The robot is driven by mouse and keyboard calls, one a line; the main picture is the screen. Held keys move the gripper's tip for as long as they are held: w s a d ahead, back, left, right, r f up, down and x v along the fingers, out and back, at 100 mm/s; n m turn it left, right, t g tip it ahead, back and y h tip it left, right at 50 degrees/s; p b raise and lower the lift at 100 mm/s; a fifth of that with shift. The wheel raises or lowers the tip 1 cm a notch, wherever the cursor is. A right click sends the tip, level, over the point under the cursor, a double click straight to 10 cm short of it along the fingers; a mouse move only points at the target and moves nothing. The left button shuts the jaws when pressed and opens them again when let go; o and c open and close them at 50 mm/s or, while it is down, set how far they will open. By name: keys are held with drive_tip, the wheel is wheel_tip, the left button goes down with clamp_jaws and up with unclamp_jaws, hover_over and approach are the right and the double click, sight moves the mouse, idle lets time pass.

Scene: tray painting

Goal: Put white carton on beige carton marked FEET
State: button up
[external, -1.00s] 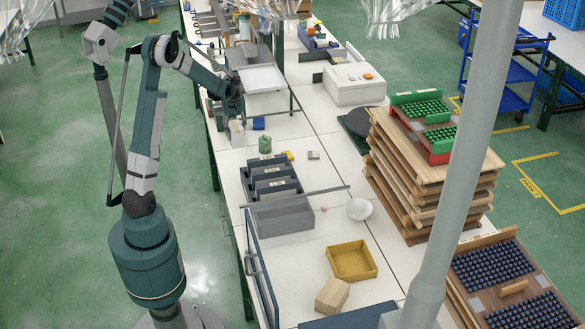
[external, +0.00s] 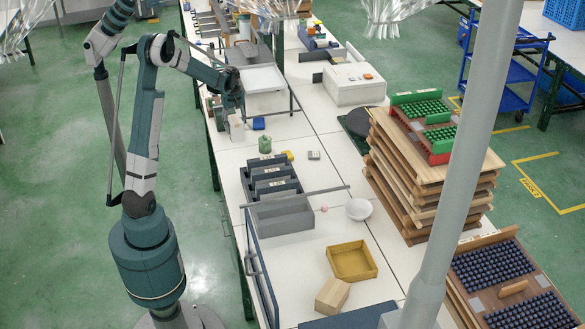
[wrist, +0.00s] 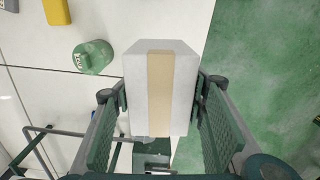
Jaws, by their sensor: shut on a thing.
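My gripper (external: 235,109) is at the far left part of the long table and is shut on the white carton (external: 237,129). In the wrist view, the white carton (wrist: 133,95) has a beige strip down its middle and sits between the two fingers (wrist: 160,97). A beige carton (external: 332,296) stands at the near end of the table, well away from my gripper. No FEET marking can be read on it at this size.
A green canister (external: 265,144) stands close to my gripper; it also shows in the wrist view (wrist: 94,57). Dark bins (external: 272,180), a grey bin (external: 283,214), a yellow tray (external: 352,261) and a white bowl (external: 359,209) lie between the cartons.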

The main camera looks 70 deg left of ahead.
wheel_tip(320, 180, up, 16)
drive_tip(key=w+d+m+p, duration=0.2)
drive_tip(key=w+d+m, duration=0.3)
drive_tip(key=w+d, duration=1.55)
drive_tip(key=w+d+m+p, duration=0.15)
drive_tip(key=w+d, duration=0.25)
drive_tip(key=d, duration=0.8)
drive_tip(key=w+d+m, duration=0.3)
drive_tip(key=w+d, duration=0.1)
drive_tip(key=d, duration=0.9)
drive_tip(key=d+m+p, duration=0.2)
drive_tip(key=d+m, duration=0.3)
drive_tip(key=d, duration=2.4)
drive_tip(key=s+d+m+p, duration=0.15)
drive_tip(key=s+d, duration=0.35)
drive_tip(key=d, duration=1)
drive_tip(key=s+d+m, duration=0.3)
drive_tip(key=s+d, duration=0.2)
drive_tip(key=d, duration=0.9)
wheel_tip(320, 180, down, 11)
drive_tip(key=shift+s+d+f, duration=0.2)
drive_tip(key=shift+s+d, duration=0.05)
drive_tip(key=shift+f, duration=0.1)
